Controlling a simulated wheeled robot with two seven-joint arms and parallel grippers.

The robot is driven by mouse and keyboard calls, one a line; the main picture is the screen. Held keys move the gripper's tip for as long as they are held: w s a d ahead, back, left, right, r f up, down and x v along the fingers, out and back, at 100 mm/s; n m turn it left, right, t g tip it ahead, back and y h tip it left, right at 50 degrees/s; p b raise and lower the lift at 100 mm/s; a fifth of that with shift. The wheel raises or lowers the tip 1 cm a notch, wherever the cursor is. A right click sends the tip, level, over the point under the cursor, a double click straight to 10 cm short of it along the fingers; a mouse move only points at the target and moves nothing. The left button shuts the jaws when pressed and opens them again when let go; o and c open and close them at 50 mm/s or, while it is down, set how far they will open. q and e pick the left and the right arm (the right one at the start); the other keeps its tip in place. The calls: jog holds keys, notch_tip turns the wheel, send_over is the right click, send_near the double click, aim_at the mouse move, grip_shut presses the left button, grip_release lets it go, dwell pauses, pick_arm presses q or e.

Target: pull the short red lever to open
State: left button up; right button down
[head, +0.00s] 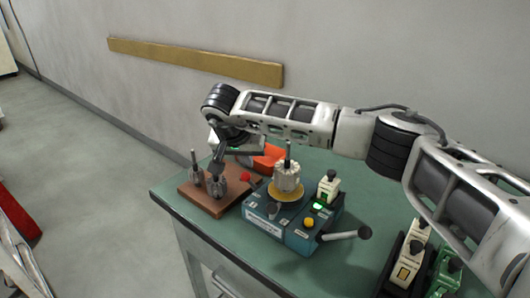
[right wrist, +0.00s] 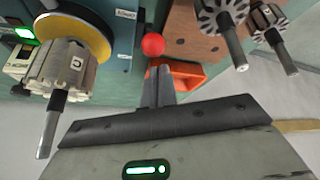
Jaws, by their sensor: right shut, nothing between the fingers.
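The short red lever shows as a red ball knob (head: 246,176) at the left side of the teal winding machine (head: 294,240). The knob also shows in the right wrist view (right wrist: 153,44), just beyond my fingertips. My right gripper (head: 218,163) hangs over the brown board, left of the knob. In the right wrist view its fingers (right wrist: 158,80) are together and empty. I cannot tell whether they touch the knob. The lever's stem is mostly hidden. An armature (head: 288,178) stands upright on the machine's yellow disc. My left gripper is not in view.
The brown board (head: 205,203) holds armatures (head: 218,187) with upright shafts, close below my right gripper. An orange-red bin (head: 268,157) lies behind the machine. A grey lever (head: 342,235) sticks out on the machine's right. More devices (head: 408,262) stand at the table's right.

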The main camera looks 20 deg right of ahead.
jog(key=shift+s+a+f, duration=0.3)
jog(key=shift+s+a, duration=0.25)
jog(key=shift+a, duration=0.25)
jog(key=shift+s+a+f, duration=0.2)
jog(key=shift+a+f, duration=0.15)
notch_tip(320, 180, up, 3)
jog(key=w+d, duration=0.2)
jog(key=w, duration=0.1)
jog(key=s+a+r, duration=0.5)
jog(key=a, duration=0.1)
jog(key=shift+r, duration=0.3)
